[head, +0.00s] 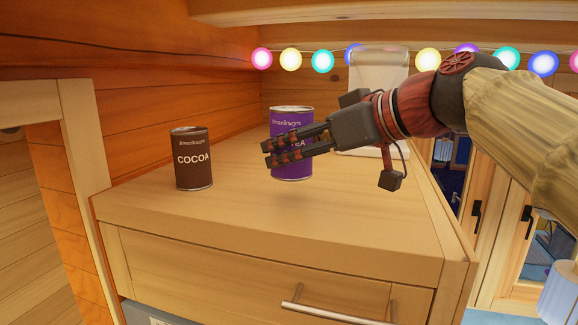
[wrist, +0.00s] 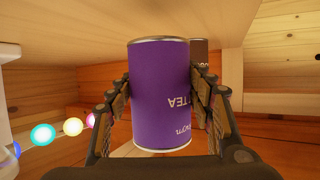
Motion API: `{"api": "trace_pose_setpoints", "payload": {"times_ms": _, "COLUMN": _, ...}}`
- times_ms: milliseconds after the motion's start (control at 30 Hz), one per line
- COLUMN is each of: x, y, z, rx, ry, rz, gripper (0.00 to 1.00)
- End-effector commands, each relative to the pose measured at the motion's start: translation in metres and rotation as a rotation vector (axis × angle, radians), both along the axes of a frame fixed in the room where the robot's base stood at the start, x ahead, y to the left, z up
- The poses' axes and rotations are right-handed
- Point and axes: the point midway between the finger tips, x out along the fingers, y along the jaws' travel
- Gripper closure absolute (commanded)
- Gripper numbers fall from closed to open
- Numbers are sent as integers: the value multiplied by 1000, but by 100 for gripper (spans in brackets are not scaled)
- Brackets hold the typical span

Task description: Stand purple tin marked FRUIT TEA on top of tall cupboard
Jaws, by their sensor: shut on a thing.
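The purple tin (head: 291,117) is upright over the top of the tall wooden cupboard (head: 250,218). Its lettering is partly covered by my fingers in the head view; "TEA" shows. My gripper (head: 268,152) reaches in from the right and is shut on the tin's sides. In the wrist view the purple tin (wrist: 160,95) sits between both fingers, with its lettering upside down. I cannot tell whether the tin's base touches the cupboard top or hangs just above it.
A brown COCOA tin (head: 192,158) stands on the cupboard top to the left, apart from the purple tin. A pale, partly see-through container (head: 378,62) stands behind my gripper. Coloured lights (head: 323,61) hang along the back wall. The front of the top is clear.

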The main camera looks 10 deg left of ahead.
Motion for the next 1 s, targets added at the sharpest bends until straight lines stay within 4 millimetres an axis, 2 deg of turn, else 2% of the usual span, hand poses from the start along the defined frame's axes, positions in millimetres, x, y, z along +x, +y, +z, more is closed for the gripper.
{"api": "trace_pose_setpoints", "payload": {"times_ms": 200, "x": 6, "y": 11, "z": -16, "rx": 0, "ry": 3, "rz": 1, "gripper": 79}}
{"api": "trace_pose_setpoints", "payload": {"times_ms": 400, "x": 5, "y": 9, "z": -39, "rx": 1, "ry": 0, "rz": 0, "gripper": 79}}
{"api": "trace_pose_setpoints", "payload": {"times_ms": 867, "x": 5, "y": 9, "z": -47, "rx": 1, "ry": 0, "rz": -1, "gripper": 79}}
{"api": "trace_pose_setpoints", "payload": {"times_ms": 900, "x": 6, "y": 9, "z": -47, "rx": 0, "ry": 1, "rz": 0, "gripper": 47}}
{"api": "trace_pose_setpoints", "payload": {"times_ms": 1000, "x": 6, "y": 9, "z": -47, "rx": 0, "ry": 1, "rz": 0, "gripper": 41}}
